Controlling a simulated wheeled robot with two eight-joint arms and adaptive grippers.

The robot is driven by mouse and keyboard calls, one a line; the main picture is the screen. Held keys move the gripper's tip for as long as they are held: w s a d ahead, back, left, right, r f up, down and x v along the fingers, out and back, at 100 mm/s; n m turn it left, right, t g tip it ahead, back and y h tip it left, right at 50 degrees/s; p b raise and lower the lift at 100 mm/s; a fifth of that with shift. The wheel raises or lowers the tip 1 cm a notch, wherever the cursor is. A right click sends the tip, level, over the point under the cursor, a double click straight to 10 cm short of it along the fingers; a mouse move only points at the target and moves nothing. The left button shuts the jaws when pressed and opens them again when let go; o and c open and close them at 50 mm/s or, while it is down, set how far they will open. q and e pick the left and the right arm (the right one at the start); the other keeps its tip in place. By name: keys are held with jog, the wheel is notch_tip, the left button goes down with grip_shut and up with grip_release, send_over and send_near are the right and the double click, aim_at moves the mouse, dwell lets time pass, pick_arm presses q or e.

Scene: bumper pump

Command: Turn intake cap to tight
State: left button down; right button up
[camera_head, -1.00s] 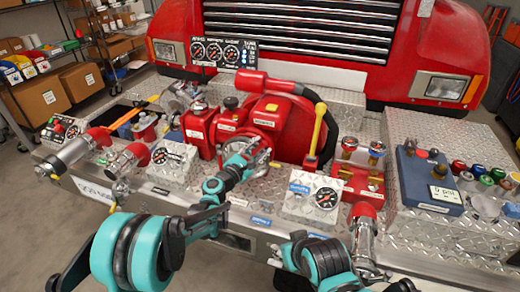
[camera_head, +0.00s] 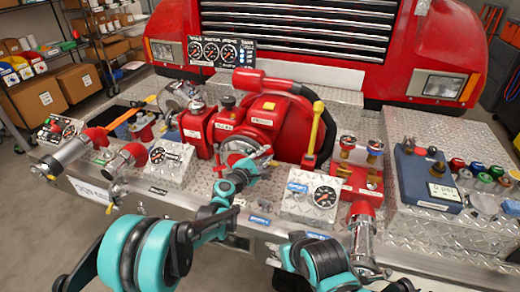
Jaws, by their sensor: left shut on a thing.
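The red pump (camera_head: 262,118) sits in the middle of the bumper. The silver round intake cap (camera_head: 237,146) is on its front, facing me. My left gripper (camera_head: 247,163) reaches up to the cap from below and is shut on its lower part. The gripper covers some of the cap's face and rim, so any tight mark is hidden or too small to read. My right arm shows at the bottom centre, but its gripper is not in view.
A gauge box (camera_head: 310,196) stands right of the cap and another gauge box (camera_head: 170,160) stands left. A yellow-handled lever (camera_head: 316,125) rises at the pump's right. A blue case (camera_head: 428,178) and several coloured caps lie farther right.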

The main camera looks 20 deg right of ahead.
pick_arm(q)
jog(key=shift+s+d+f+m, duration=0.2)
jog(key=shift+f+m, duration=0.25)
jog(key=shift+m, duration=0.05)
jog(key=c, duration=1.4)
grip_release()
jog(key=v, duration=1.2)
jog(key=shift+r, duration=0.1)
